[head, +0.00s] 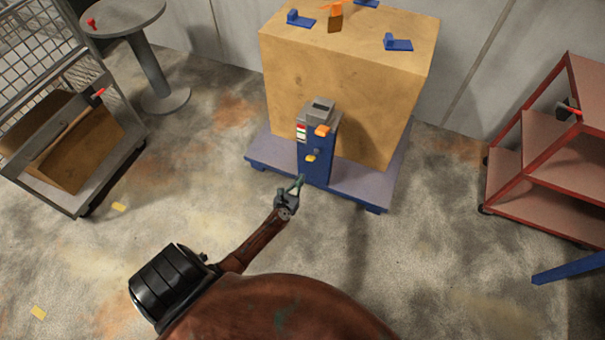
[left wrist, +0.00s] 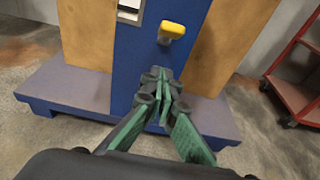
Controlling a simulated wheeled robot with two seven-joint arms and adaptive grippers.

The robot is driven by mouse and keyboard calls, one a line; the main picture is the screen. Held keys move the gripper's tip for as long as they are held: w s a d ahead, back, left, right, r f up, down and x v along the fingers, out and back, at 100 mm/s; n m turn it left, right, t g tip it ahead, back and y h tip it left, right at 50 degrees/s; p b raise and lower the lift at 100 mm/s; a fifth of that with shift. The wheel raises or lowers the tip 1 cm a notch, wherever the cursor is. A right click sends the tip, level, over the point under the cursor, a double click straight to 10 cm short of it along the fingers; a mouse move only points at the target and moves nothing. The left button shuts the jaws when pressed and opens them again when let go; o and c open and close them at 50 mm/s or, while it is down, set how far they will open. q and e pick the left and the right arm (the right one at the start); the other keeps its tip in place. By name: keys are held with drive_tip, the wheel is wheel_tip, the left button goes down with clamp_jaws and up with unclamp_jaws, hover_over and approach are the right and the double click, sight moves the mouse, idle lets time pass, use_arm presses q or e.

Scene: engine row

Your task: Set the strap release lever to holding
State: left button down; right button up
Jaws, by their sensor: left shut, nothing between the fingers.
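A blue post (head: 317,165) stands at the front of a large wooden crate (head: 290,85). It carries a small yellow lever (head: 310,158), an orange block (head: 323,130) above it and a red, white and green indicator (head: 301,132). In the left wrist view the yellow lever (left wrist: 172,30) sticks out from the blue post (left wrist: 135,60). I cannot tell which setting it marks. My left gripper (head: 299,182) is shut and empty, just in front of the post and below the lever. Its green-padded fingers (left wrist: 162,80) point at the post, apart from the lever. My right gripper is not in view.
The crate rests on a low grey-topped, blue-edged platform (head: 268,152). A mesh cart (head: 128,135) and a round grey table (head: 125,12) stand left. A red shelf cart (head: 540,135) stands right. The floor in front of the platform is mostly clear.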

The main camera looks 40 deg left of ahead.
use_arm(q)
drive_tip(key=p+v, duration=0.1)
drive_tip(key=v, duration=0.4)
drive_tip(key=shift+r, duration=0.2)
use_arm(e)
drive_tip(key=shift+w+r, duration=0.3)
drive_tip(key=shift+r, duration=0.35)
